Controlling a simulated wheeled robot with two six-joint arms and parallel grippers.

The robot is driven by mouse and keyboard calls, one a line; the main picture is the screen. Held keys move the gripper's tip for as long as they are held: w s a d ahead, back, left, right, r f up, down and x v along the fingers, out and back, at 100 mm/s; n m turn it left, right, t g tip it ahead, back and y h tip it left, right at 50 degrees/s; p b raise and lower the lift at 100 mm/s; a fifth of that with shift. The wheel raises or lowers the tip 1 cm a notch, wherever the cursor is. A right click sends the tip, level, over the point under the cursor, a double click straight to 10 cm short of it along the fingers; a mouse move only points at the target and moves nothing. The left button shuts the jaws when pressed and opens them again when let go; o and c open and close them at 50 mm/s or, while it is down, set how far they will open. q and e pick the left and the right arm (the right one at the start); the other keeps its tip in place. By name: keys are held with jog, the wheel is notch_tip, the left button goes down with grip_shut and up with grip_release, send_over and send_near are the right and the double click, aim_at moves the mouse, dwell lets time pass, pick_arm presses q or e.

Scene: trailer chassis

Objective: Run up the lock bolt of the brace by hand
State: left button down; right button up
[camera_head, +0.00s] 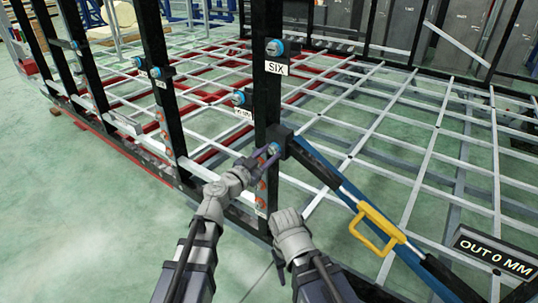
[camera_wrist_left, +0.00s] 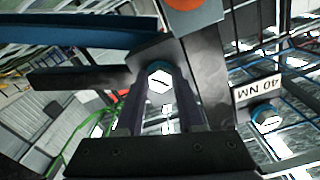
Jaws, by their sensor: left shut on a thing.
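The brace (camera_head: 333,176) is a long blue and black bar. It slants from a black block on the upright post down to the lower right and carries a yellow handle (camera_head: 377,227). The lock bolt (camera_head: 274,148) sits at the brace's upper end, with a pale hex head and blue collar. My left gripper (camera_head: 266,156) is shut on it. In the left wrist view the bolt head (camera_wrist_left: 160,82) shows between the two dark fingers. My right gripper (camera_head: 290,232) is low in front of the post, apart from the brace; its fingers cannot be made out.
The black post (camera_head: 267,95) carries a blue-collared bolt above a "SIX" label (camera_head: 276,68). A "40 NM" label (camera_wrist_left: 257,91) and another bolt (camera_wrist_left: 265,118) show in the wrist view. An "OUT 0 MM" sign (camera_head: 495,252) stands lower right. Grey chassis bars fill the right; green floor is clear at left.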

pick_arm(q)
jog(key=shift+s+m, duration=0.1)
jog(key=shift+m, duration=0.8)
jog(key=c, duration=1)
grip_release()
jog(key=o, duration=0.3)
jog(key=shift+s+a+r, duration=0.1)
jog(key=shift+o, duration=0.9)
jog(key=v, duration=0.7)
jog(key=shift+s+a, duration=0.2)
jog(key=shift+a, duration=0.05)
